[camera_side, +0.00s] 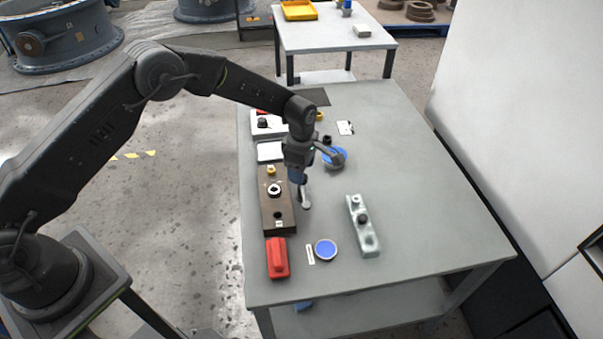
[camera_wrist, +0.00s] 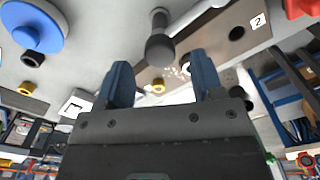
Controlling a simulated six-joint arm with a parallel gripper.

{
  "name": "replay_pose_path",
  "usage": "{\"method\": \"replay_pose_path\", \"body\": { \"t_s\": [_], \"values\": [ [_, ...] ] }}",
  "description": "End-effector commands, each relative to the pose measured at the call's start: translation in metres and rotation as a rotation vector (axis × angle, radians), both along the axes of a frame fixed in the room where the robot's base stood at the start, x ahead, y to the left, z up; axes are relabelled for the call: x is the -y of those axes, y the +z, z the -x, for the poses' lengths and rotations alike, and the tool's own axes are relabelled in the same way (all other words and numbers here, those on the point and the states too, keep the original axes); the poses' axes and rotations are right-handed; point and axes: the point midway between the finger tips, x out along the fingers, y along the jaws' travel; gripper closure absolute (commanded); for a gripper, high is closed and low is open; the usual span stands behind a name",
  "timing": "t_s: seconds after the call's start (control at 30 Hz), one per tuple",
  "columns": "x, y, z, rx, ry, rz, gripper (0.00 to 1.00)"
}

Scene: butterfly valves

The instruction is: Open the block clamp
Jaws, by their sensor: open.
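A long dark-brown block (camera_side: 278,222) lies along the left side of the table, with a hole, a white ring and a small label on top. It also shows in the wrist view (camera_wrist: 217,40), where the label reads 2. A grey lever (camera_side: 304,194) with a rounded end is beside the block's right edge; its dark knob (camera_wrist: 160,46) shows just beyond my fingertips. My gripper (camera_side: 298,180) is above the block's right edge. In the wrist view my gripper (camera_wrist: 162,70) is open, with nothing between its two blue fingers. How the lever joins the block is hidden.
A red block (camera_side: 277,258) lies in front of the brown block, near a blue disc (camera_side: 326,250). A pale green fixture (camera_side: 362,226) stands to the right. Another blue disc (camera_side: 336,157) is behind my gripper. The table's right side is clear.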

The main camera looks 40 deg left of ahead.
Motion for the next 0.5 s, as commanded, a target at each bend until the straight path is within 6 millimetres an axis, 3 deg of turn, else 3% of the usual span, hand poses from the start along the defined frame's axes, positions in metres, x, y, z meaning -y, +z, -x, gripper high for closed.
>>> {"method": "replay_pose_path", "body": {
  "t_s": [0.3,0.5],
  "values": [
    [0.000,0.073,-0.001,0.004,0.001,0.001,0.39],
    [0.000,0.102,0.000,0.002,0.001,0.001,0.39]
  ]
}}
